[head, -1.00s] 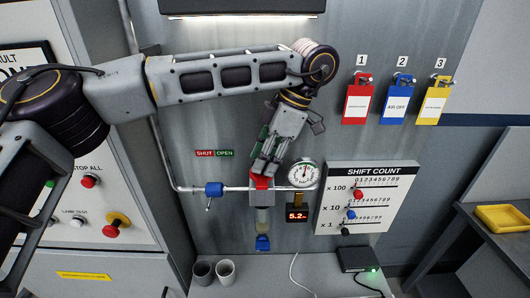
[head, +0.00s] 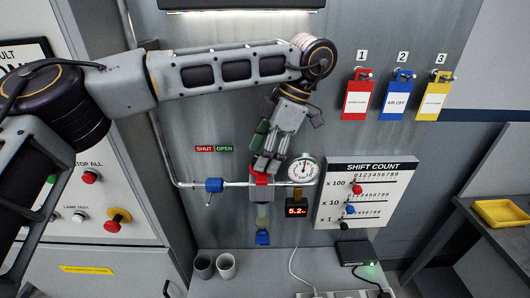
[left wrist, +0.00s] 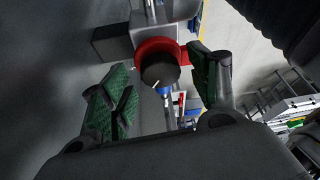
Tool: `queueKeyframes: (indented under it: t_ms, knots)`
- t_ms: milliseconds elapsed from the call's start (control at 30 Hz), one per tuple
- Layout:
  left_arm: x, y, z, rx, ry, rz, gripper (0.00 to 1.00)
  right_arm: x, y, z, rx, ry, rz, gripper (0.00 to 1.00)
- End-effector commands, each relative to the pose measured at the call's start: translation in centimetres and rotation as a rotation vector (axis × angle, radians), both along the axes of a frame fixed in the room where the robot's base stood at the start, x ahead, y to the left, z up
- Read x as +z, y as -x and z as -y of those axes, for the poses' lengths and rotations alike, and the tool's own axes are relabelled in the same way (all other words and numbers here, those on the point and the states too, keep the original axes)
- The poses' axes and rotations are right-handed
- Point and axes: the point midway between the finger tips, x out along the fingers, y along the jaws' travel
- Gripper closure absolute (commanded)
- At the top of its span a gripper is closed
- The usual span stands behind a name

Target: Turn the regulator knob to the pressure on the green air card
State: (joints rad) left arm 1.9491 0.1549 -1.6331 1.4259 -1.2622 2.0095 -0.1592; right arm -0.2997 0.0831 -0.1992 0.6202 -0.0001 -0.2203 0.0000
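The regulator has a red collar (head: 262,179) on the pipe under my left gripper (head: 265,164). In the left wrist view the dark round knob (left wrist: 160,70) sits inside the red ring (left wrist: 143,50). My left gripper's green-padded fingers (left wrist: 163,82) stand apart on either side of the knob, with visible gaps; I cannot tell contact. In the head view the fingers hide the knob. A round white gauge (head: 302,169) is right of the regulator. A red-digit display (head: 296,211) below it reads 5.2. I see no green air card. My right gripper is not in view.
A blue valve (head: 214,185) is on the pipe, left of the regulator. Red (head: 358,98), blue (head: 398,101) and yellow (head: 435,101) tags hang upper right. The shift count board (head: 365,190) is close right of the gauge. Cups (head: 226,266) stand on the ledge below.

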Motion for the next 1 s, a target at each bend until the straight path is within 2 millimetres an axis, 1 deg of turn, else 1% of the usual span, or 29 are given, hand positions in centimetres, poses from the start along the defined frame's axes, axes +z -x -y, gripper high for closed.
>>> queueKeyframes:
  t_ms: [567, 767, 1000]
  knots:
    - [-0.1, 0.1, 0.0, -0.016, -0.001, 0.000, 0.39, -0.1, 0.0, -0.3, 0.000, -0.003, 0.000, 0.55]
    - [-0.2, 0.1, 0.0, -0.076, -0.001, 0.001, 0.39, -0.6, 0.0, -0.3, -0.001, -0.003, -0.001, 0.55]
    - [-0.2, 0.2, 0.0, -0.200, -0.001, 0.000, 0.39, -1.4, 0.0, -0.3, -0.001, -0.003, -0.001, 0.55]
